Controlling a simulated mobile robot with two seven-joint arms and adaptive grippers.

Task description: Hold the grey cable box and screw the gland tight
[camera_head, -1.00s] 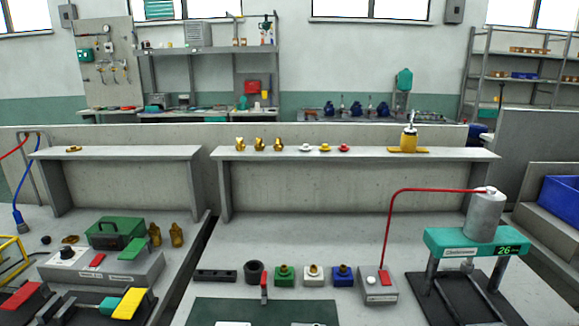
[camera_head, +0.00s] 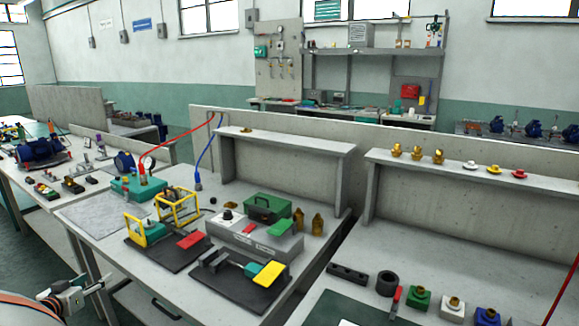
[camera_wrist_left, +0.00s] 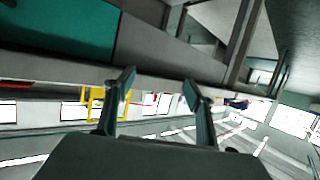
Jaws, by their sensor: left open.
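My left gripper (camera_head: 82,298) is at the lower left of the head view, off the front edge of the bench, far from the boxes. Its fingers stand apart with nothing between them in the left wrist view (camera_wrist_left: 157,88). A grey box (camera_head: 225,240) with a black knob and red and green pads stands on the left bench; I cannot tell whether it is the cable box. Green (camera_head: 419,301), white (camera_head: 452,313) and blue (camera_head: 486,319) blocks with brass fittings stand at the lower right; no gland is clearly identifiable. My right gripper is not in view.
Yellow-framed fixtures (camera_head: 180,208), a green toolbox (camera_head: 267,207) and two brass pieces (camera_head: 317,224) crowd the left bench. Small brass parts (camera_head: 417,153) sit on the right shelf (camera_head: 460,172). A grey mat area (camera_head: 105,212) on the left bench is clear.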

